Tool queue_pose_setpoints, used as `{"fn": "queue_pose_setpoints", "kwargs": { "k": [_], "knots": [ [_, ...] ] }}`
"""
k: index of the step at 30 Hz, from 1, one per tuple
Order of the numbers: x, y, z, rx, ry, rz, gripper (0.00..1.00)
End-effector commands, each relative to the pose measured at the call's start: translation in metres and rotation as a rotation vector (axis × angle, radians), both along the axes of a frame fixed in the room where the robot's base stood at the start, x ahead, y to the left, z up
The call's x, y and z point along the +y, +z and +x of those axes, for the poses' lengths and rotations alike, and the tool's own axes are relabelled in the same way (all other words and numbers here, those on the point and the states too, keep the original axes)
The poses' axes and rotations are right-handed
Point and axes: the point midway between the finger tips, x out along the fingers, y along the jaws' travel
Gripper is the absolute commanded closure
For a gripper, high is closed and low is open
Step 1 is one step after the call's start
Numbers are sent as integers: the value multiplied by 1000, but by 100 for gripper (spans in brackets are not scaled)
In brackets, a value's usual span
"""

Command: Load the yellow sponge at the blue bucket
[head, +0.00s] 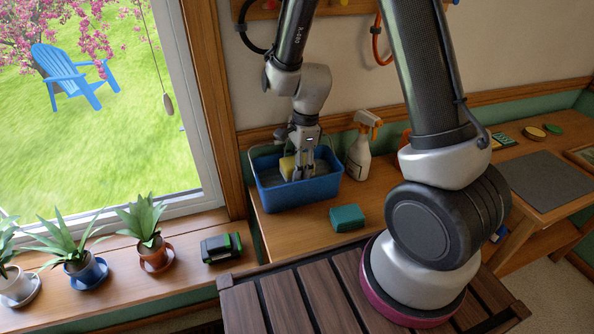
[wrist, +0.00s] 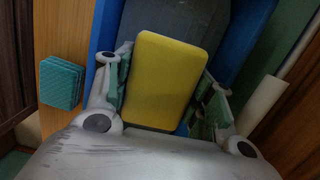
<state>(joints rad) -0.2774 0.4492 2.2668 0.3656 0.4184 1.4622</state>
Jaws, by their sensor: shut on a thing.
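The yellow sponge (wrist: 163,80) is between the two fingers of my gripper (wrist: 165,95) in the wrist view. My gripper is shut on it. In the head view the sponge (head: 288,166) shows as a small yellow patch beside my gripper (head: 300,172). My gripper points down over the blue bucket (head: 300,194), a rectangular tub on the wooden bench. The sponge is at or just inside the bucket's opening; I cannot tell whether it touches the inside. The bucket's blue wall (wrist: 107,35) also shows around the sponge in the wrist view.
A green sponge stack (head: 347,218) lies on the bench in front of the bucket. A white spray bottle (head: 361,150) with an orange head stands close to the bucket's right. Potted plants (head: 146,222) and a black-green device (head: 221,247) sit on the windowsill at left.

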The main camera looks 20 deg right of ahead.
Motion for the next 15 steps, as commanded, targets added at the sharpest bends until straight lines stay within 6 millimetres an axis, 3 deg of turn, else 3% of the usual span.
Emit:
{"fn": "queue_pose_setpoints", "kwargs": {
  "k": [15],
  "knots": [
    [0, 43, 0, -1, 0, 1, 66]
  ]
}}
